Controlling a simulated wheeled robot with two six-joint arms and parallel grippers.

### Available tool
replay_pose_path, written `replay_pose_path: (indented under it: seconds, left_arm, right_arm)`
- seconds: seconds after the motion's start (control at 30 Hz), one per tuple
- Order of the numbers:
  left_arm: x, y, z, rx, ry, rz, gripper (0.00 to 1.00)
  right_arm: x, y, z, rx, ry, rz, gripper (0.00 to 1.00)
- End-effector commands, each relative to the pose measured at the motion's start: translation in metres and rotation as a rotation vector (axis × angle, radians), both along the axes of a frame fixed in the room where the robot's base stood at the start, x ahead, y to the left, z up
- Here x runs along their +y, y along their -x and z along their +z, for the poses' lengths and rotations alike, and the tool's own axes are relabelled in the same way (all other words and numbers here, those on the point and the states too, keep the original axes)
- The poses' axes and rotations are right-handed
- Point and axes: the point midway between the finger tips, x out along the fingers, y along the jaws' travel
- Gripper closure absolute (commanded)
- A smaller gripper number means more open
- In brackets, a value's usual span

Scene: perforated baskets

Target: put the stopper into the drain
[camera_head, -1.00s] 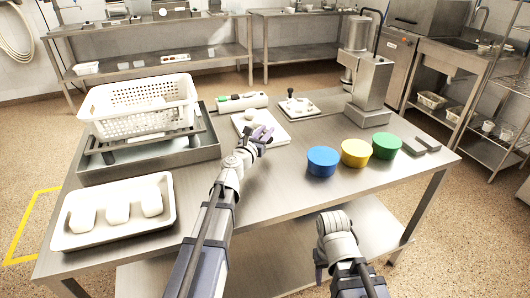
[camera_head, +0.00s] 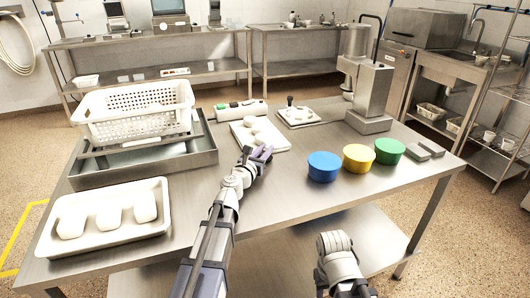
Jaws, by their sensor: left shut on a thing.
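My left gripper (camera_head: 262,153) has purple fingers and is above the steel table, just in front of the white board (camera_head: 277,146). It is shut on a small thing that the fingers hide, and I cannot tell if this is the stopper. Pale rounded pieces (camera_head: 262,124) lie on the board. A white plate (camera_head: 305,120) with an upright black knob stands behind it to the right. I cannot make out a drain. Of my right arm only the wrist shows at the bottom, and its fingers are not visible.
A perforated white basket (camera_head: 137,118) sits over a metal basin (camera_head: 190,160) at the left. A white tray (camera_head: 150,228) with several white pieces is in front. Blue (camera_head: 323,167), yellow (camera_head: 358,158) and green (camera_head: 389,151) tubs stand right; bare tabletop lies before the gripper.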

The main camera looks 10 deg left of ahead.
Motion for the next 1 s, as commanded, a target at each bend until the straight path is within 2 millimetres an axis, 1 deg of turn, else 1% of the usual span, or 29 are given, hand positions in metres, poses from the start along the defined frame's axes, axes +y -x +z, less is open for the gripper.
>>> replay_pose_path:
  seconds: [0.07,0.1,0.3,0.37,0.6,0.73,0.87,1.0]
  left_arm:
    - [0.0,0.0,-0.004,0.0,0.0,0.0,1.0]
    - [0.0,0.0,-0.003,0.0,0.0,0.0,0.72]
    - [0.0,0.0,-0.002,0.0,0.0,0.0,0.5]
    - [0.0,0.0,-0.002,0.0,0.0,0.0,0.44]
    - [0.0,0.0,-0.002,0.0,0.0,0.0,0.44]
    - [0.0,0.0,0.002,0.0,0.0,0.0,0.44]
    - [0.002,0.013,0.0,0.0,0.0,0.001,0.44]
    - [0.006,0.035,0.0,0.0,0.0,0.002,0.44]
  right_arm:
    - [0.0,0.0,-0.004,0.0,0.0,0.0,0.5]
    - [0.0,0.0,-0.003,0.0,0.0,0.0,0.5]
    - [0.0,0.0,-0.002,0.0,0.0,0.0,0.5]
    - [0.0,0.0,-0.002,0.0,0.0,0.0,0.5]
    - [0.0,0.0,-0.002,0.0,0.0,0.0,0.5]
    - [0.0,0.0,0.002,0.0,0.0,0.0,0.5]
    - [0.0,0.0,0.0,0.0,0.0,0.0,0.5]
    - [0.0,0.0,0.0,0.0,0.0,0.0,0.5]
